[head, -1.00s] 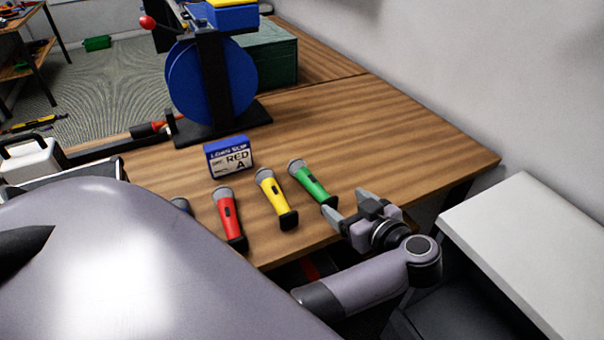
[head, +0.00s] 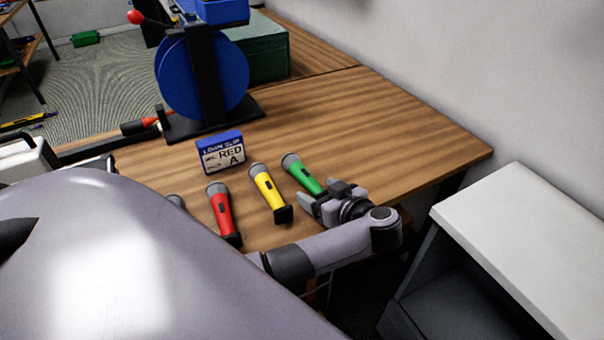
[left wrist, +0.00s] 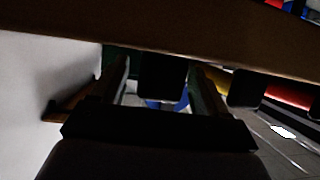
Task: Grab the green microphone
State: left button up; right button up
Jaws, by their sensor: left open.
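The green microphone (head: 304,175) lies on the wooden table, its grey head pointing away from me and its handle toward the near edge. My left gripper (head: 322,194) is open at the handle end, with its fingers close around that end in the head view. In the left wrist view, a dark block (left wrist: 162,76), which looks like the handle's end, sits between the open fingers (left wrist: 162,90). The gripper hides the handle's lower end in the head view. I cannot tell whether the fingers touch it. My right gripper is not in view.
The yellow microphone (head: 267,187) lies just left of the green one, and the red microphone (head: 220,210) further left. A blue reel (head: 185,80) stands further back. The table's right side is clear.

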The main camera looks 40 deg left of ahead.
pick_arm(q)
jog(key=c, duration=1.2)
jog(key=shift+c, duration=0.2)
jog(key=shift+r, duration=0.1)
